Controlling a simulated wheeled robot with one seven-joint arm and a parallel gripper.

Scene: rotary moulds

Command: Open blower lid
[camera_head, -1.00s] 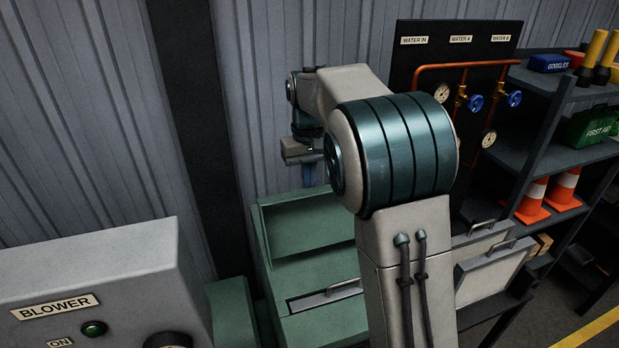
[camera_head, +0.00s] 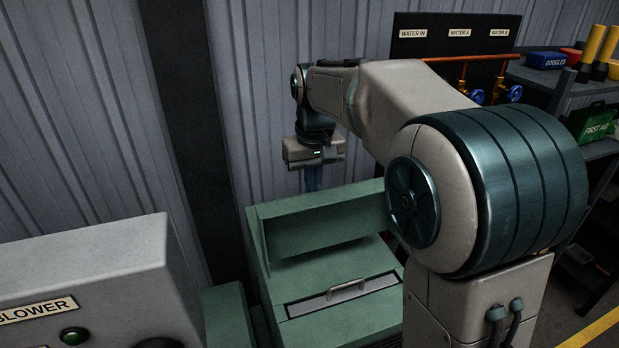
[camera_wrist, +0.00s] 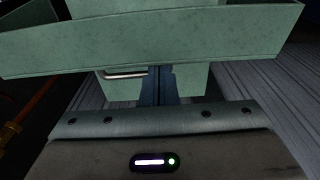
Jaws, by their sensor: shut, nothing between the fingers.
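The green machine (camera_head: 330,322) stands in the middle of the head view, with a raised green panel (camera_head: 320,232) along its back. A pale plate with a metal handle (camera_head: 346,290) lies on its lower front slope. I cannot tell for certain which part is the blower lid. My gripper (camera_head: 313,180) points down at the far side of the raised panel, near its top edge. Its fingers are shut and empty. In the wrist view the shut fingers (camera_wrist: 158,88) overlap the green body (camera_wrist: 150,36), beside a metal handle (camera_wrist: 127,75); contact is unclear.
A grey cabinet (camera_head: 90,262) labelled BLOWER with a green button stands at the lower left. The corrugated wall (camera_head: 265,100) is close behind my gripper. A water panel with pipes (camera_head: 455,60) and a shelf (camera_head: 560,85) with goggles and a first aid box are at the right.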

